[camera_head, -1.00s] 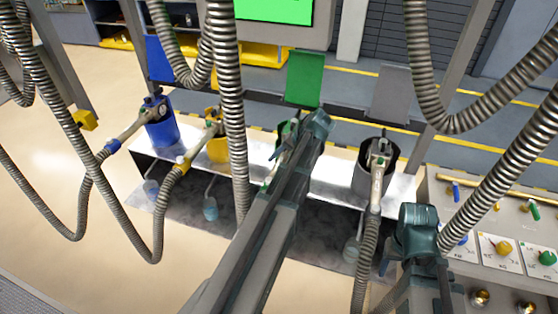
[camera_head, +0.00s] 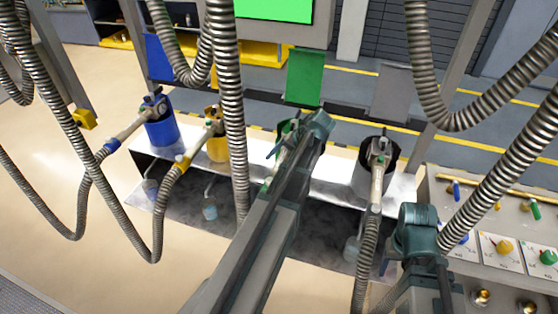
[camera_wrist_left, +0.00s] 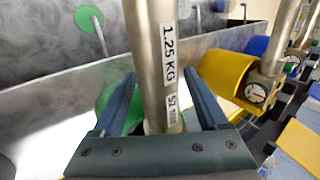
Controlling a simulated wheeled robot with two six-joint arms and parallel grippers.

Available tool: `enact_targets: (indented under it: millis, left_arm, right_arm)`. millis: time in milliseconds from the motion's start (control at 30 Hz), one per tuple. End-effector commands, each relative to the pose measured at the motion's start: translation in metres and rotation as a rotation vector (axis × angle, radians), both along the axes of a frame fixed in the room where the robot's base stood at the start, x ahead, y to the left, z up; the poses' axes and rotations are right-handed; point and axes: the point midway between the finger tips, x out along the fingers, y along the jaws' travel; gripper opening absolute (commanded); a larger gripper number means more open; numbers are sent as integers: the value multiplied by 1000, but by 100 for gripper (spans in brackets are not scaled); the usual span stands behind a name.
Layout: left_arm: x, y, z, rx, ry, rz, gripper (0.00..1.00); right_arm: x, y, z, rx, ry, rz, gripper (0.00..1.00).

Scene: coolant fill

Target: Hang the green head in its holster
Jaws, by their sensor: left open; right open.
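The green holster (camera_head: 284,129) is a green cup on the bench, partly hidden by my left arm in the head view. It also shows in the left wrist view (camera_wrist_left: 113,103), behind a metal tube (camera_wrist_left: 155,60) labelled 1.25 KG, which looks like the green head's body. My left gripper (camera_wrist_left: 158,82) is open, with one finger on each side of this tube. The tube seems to stand in the green cup, but its lower end is hidden. My right gripper (camera_head: 384,262) is at the lower right, mostly hidden by its wrist, away from the green holster.
A blue holster (camera_head: 163,132) and a yellow holster (camera_head: 217,150) stand left, each with a head. A dark grey holster (camera_head: 362,182) with a head stands right. Hoses hang around my arms. A control panel (camera_head: 500,225) is at the right edge.

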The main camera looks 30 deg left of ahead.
Motion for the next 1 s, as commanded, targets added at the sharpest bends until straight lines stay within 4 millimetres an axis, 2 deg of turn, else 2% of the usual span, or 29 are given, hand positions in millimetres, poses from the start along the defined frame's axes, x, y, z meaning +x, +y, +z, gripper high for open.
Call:
enact_targets:
  millis: [300, 600, 800, 1000]
  left_arm:
    - [7, -28, 52, 1, 1, -2, 76]
    - [14, -56, 93, 1, -1, -1, 76]
    - [17, -68, 108, 1, 0, -1, 76]
    - [18, -72, 112, 1, -1, 0, 76]
  right_arm:
    - [0, 0, 52, 0, 0, 0, 62]
    - [0, 0, 93, 2, 0, -10, 62]
    - [0, 0, 107, 3, 0, -13, 62]
    - [0, 0, 111, 2, -1, -14, 62]
